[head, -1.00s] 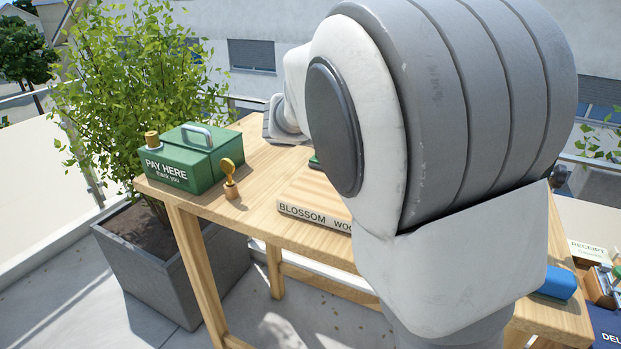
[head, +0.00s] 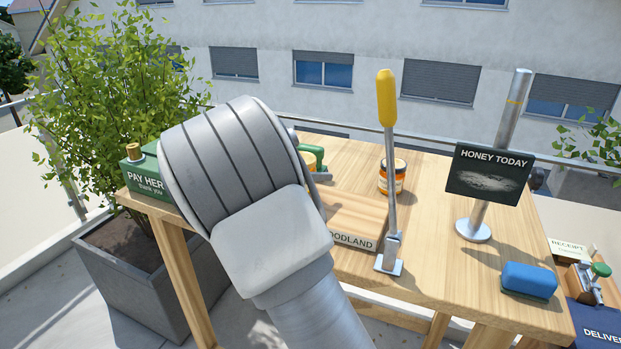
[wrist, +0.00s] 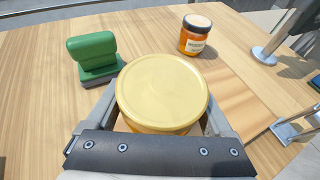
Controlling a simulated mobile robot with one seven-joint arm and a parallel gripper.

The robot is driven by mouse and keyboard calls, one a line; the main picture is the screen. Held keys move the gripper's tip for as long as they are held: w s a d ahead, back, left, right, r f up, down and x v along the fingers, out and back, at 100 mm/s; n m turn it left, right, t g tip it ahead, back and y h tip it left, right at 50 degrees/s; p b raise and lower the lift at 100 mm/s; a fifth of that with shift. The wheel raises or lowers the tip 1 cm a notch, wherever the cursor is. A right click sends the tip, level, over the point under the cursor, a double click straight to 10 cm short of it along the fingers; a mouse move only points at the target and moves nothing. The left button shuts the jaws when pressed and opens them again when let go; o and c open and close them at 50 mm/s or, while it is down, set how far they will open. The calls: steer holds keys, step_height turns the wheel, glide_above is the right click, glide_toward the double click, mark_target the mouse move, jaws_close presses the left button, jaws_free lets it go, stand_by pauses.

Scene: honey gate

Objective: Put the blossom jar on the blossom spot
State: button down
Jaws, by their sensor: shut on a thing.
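My gripper (wrist: 162,98) is shut around a jar with a plain gold lid (wrist: 162,88). Its label is hidden, and I cannot tell whether it is raised off the table. A wooden board (head: 358,213) lies on the table with a front strip reading "...OODLAND" (head: 352,240). My arm hides the left part of the board, where the blossom spot's lettering is. In the wrist view, the board (wrist: 228,98) is to the right of the held jar.
A green-handled stamp (wrist: 93,58) stands left of the held jar. An upright lever with a yellow handle (head: 387,100) stands at the board's right front. A sign post (head: 487,175) and blue block (head: 529,279) are further right.

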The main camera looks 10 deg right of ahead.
steer(key=shift+f, duration=1.1)
steer(key=shift+f, duration=0.15)
jaws_free()
steer(key=shift+r, duration=0.2)
steer(key=v, duration=1.2)
